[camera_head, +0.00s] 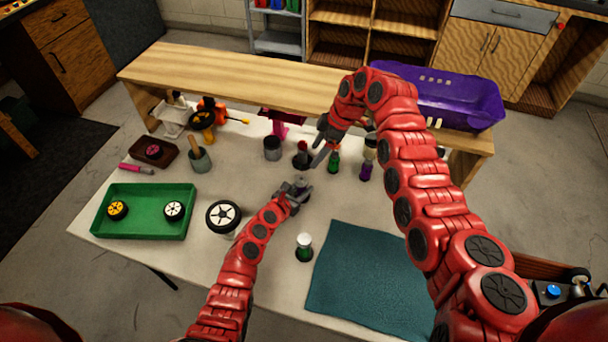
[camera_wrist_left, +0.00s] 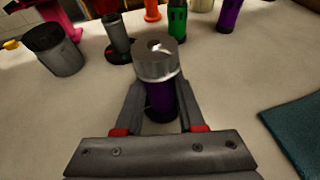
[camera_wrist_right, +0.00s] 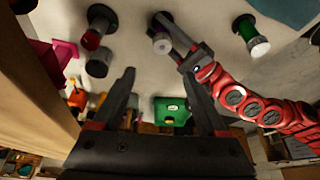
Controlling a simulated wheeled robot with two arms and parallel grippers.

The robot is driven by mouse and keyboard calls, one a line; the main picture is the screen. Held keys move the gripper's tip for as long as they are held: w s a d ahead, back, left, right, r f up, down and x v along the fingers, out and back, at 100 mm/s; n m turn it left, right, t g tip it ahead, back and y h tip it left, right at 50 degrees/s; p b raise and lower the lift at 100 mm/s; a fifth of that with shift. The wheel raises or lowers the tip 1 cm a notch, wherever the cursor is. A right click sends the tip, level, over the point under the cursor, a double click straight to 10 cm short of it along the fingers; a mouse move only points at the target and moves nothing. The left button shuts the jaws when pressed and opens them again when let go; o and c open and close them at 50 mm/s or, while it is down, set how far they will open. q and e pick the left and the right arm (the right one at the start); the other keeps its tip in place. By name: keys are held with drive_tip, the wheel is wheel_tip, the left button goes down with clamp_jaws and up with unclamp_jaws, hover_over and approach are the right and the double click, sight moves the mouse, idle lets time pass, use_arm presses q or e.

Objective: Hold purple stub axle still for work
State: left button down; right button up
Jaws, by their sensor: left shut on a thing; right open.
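A purple stub axle (camera_wrist_left: 162,103) with a bright metal cap stands upright on the table between the fingers of my left gripper (camera_head: 298,190). The fingers are shut on its purple body, below the cap. In the head view it is small and partly covered by the gripper. The right wrist view shows it from above (camera_wrist_right: 160,42), with my left gripper beside it. My right gripper (camera_head: 322,148) is open and empty above the table, behind and apart from the held axle.
Behind the axle stand a grey can (camera_wrist_left: 55,50), a dark red-topped part (camera_wrist_left: 118,42), a green part (camera_wrist_left: 177,20) and another purple part (camera_wrist_left: 229,14). A white-topped green part (camera_head: 304,248) and teal mat (camera_head: 360,275) lie nearer. A green tray (camera_head: 145,228) and wheel (camera_head: 223,216) are left.

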sight(303, 178)
drive_tip(key=shift+n, duration=0.4)
drive_tip(key=x, duration=1.1)
drive_tip(key=shift+s+d+f, duration=0.15)
drive_tip(key=shift+d+f, duration=0.15)
drive_tip(key=shift+d, duration=0.05)
drive_tip(key=shift+c, duration=0.3)
clamp_jaws()
